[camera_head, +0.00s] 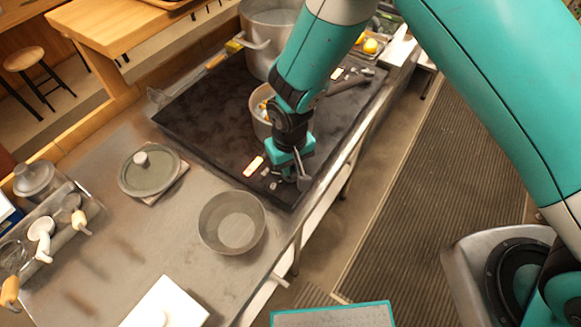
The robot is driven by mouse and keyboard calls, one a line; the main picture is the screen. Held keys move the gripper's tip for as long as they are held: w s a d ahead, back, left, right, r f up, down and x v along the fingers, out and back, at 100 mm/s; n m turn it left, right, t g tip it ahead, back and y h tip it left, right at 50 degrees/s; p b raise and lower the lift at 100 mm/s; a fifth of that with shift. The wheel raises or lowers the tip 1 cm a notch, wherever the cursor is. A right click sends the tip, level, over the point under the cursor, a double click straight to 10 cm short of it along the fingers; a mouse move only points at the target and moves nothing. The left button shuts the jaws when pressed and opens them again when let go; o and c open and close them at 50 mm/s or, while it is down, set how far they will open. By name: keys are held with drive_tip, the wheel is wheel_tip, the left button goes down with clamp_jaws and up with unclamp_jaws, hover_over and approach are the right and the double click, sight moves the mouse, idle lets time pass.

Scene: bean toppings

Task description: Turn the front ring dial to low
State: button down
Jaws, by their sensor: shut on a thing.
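The dark cooktop (205,110) is set along the steel counter, with a lit orange-white panel (254,166) near its front corner. My gripper (303,182) reaches down at the cooktop's near right edge, beside this panel. It appears closed on a small dial there, which its fingers mostly hide. Small silver knobs (273,185) show just left of the fingers. The dial's setting cannot be read. A small pot (257,112) with colourful contents stands on the cooktop behind my gripper, partly hidden by my arm.
A large pot (268,30) stands at the back of the cooktop, and a pan handle (350,84) juts right. An empty bowl (232,222), a lid (149,171) and a utensil tray (75,235) sit on the counter. The aisle floor (430,190) is clear.

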drive_tip(key=n+b, duration=0.2)
drive_tip(key=n, duration=0.3)
drive_tip(key=shift+a+n, duration=0.1)
drive_tip(key=shift+n, duration=0.2)
drive_tip(key=shift+s+n+b, duration=0.1)
drive_tip(key=shift+n+b, duration=0.9)
drive_tip(key=shift+n, duration=1.3)
drive_tip(key=c, duration=1.1)
unclamp_jaws()
drive_tip(key=shift+r, duration=0.1)
wheel_tip(320, 180, up, 17)
drive_tip(key=b, duration=0.3)
drive_tip(key=shift+r, duration=0.15)
